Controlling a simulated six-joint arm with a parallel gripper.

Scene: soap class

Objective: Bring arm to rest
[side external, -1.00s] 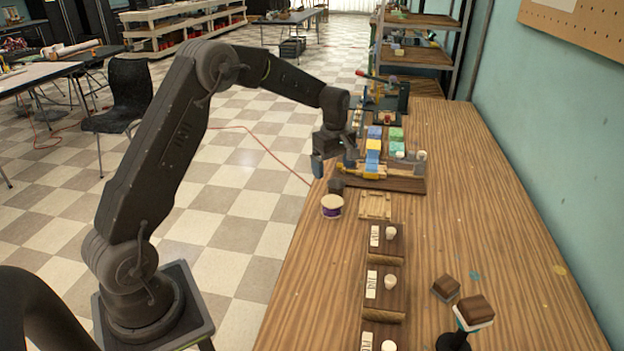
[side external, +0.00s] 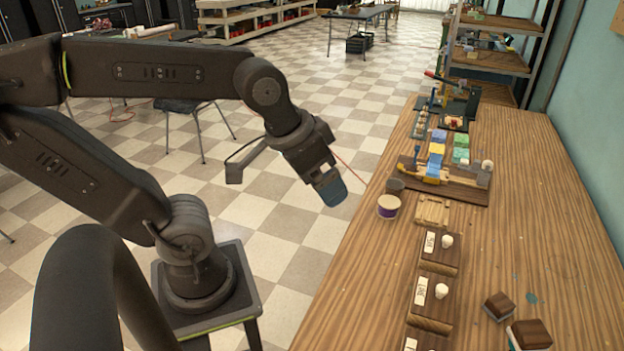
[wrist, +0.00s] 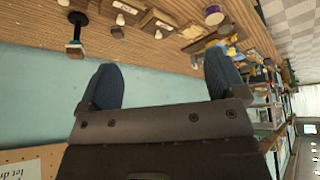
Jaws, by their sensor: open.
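My gripper (side external: 333,190) hangs over the floor to the left of the wooden workbench (side external: 540,215) in the side external view, clear of the bench's edge. Its fingers point down and slightly right. In the wrist view my gripper (wrist: 165,85) shows its two blue-grey fingers spread apart with nothing between them. My arm is folded back over its stand at the left.
On the bench are a soap board (side external: 470,188) with coloured blocks, a purple-banded tub (side external: 389,206), a slatted wooden rack (side external: 432,211), labelled wooden boxes (side external: 441,253) and dark-topped blocks (side external: 497,306). A black chair (side external: 190,106) stands behind my arm. Open floor lies around the gripper.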

